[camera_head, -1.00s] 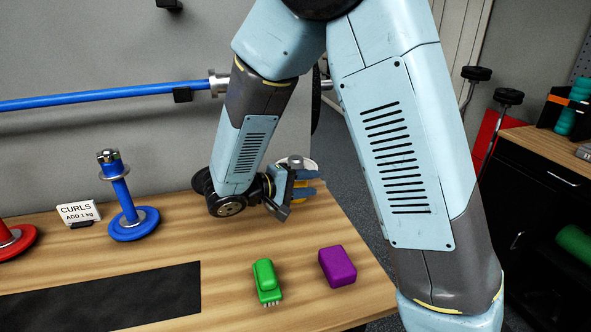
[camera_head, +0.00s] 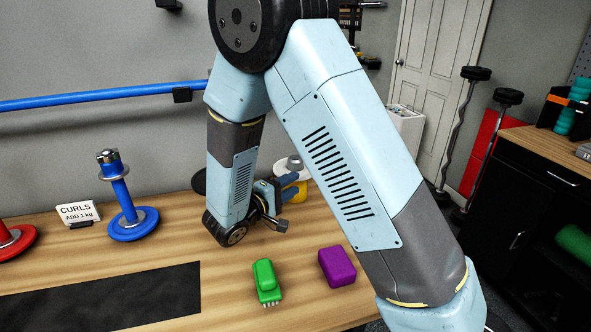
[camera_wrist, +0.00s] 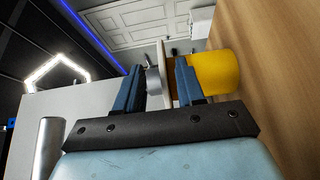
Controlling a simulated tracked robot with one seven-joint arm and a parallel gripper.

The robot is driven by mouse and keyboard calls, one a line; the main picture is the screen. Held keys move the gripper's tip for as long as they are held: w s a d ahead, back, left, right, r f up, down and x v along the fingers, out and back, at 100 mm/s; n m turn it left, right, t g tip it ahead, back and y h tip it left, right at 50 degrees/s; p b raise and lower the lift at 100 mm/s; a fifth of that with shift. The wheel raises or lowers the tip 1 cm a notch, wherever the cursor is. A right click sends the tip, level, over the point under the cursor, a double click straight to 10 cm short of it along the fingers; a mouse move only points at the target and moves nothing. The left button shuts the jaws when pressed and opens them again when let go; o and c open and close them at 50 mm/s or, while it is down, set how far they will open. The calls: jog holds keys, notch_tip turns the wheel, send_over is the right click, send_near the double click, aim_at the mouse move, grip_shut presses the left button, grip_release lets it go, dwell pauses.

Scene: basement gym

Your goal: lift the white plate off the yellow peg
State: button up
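The white plate (camera_head: 303,173) is at the far right of the bench in the head view, partly hidden behind my gripper (camera_head: 294,187). The silver peg top (camera_head: 295,162) shows above it and the yellow base (camera_head: 301,194) below. In the wrist view, turned on its side, the plate (camera_wrist: 166,72) shows edge-on between the two blue fingers of my gripper (camera_wrist: 160,72). The silver top (camera_wrist: 153,83) is on its left and the broad yellow base (camera_wrist: 217,73) on its right. My fingers are apart; I cannot tell whether either touches the plate.
A green brush (camera_head: 265,283) and a purple block (camera_head: 337,266) lie on the bench front. A blue peg (camera_head: 122,195), a CURLS sign (camera_head: 77,213), a red peg base (camera_head: 17,242) and a black mat (camera_head: 100,297) are to the left. A blue bar (camera_head: 90,98) runs along the wall.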

aim_at(306, 175)
jog(key=shift+x, duration=3.4)
jog(key=shift+f, duration=0.15)
jog(key=shift+c, duration=0.4)
grip_shut()
